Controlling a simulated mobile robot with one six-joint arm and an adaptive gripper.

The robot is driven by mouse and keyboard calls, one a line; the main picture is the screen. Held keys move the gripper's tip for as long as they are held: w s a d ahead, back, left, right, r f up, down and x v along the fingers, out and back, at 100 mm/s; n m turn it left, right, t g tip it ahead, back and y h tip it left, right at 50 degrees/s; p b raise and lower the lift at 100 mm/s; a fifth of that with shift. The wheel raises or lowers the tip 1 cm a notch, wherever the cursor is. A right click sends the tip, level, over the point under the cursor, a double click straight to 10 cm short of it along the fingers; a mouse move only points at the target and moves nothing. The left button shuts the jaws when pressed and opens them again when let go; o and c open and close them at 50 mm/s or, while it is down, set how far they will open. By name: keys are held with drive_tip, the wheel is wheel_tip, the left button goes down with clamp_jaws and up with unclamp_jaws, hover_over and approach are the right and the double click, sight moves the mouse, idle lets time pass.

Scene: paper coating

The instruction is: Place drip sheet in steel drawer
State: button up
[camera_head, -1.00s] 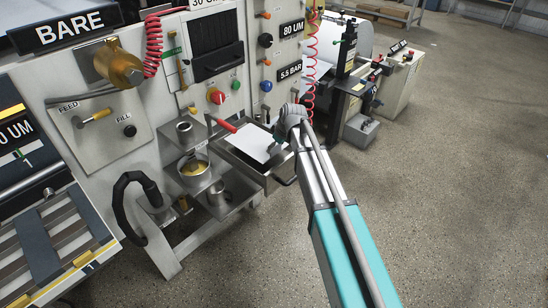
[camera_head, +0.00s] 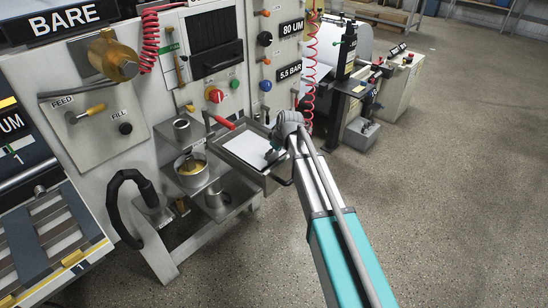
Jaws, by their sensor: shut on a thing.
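The drip sheet (camera_head: 246,148) is a white flat rectangle at the steel drawer. The drawer (camera_head: 246,171) is pulled out from the machine front, with a dark handle at its outer end. The sheet lies within the drawer's outline, low between its walls; whether it touches the floor of the drawer I cannot tell. My gripper (camera_head: 272,155) is over the drawer's right part, shut on the sheet's right edge. The arm's wrist partly hides the fingers and the drawer's far right corner.
A red-handled tool (camera_head: 220,122) is by the drawer's back left. A metal pot (camera_head: 191,170) with yellow liquid stands on a shelf to the left. A red coiled hose (camera_head: 311,75) hangs behind the wrist. The floor to the right is clear.

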idle(0.3)
drive_tip(key=o, duration=0.9)
drive_tip(key=shift+r, duration=0.1)
drive_tip(key=p+v, duration=1.1)
drive_tip(key=shift+r, duration=0.35)
drive_tip(key=shift+s+d, duration=0.1)
idle(0.6)
drive_tip(key=s+d+f+m+g+h, duration=0.1)
drive_tip(key=s+d+m+g+h, duration=0.1)
drive_tip(key=s+d+m, duration=0.8)
drive_tip(key=s+d+h, duration=0.1)
drive_tip(key=s+d, duration=0.8)
drive_tip(key=s, duration=0.4)
drive_tip(key=shift+d+f+g+h, duration=0.2)
drive_tip(key=shift+d+g+h, duration=0.1)
drive_tip(key=shift+d+g, duration=0.1)
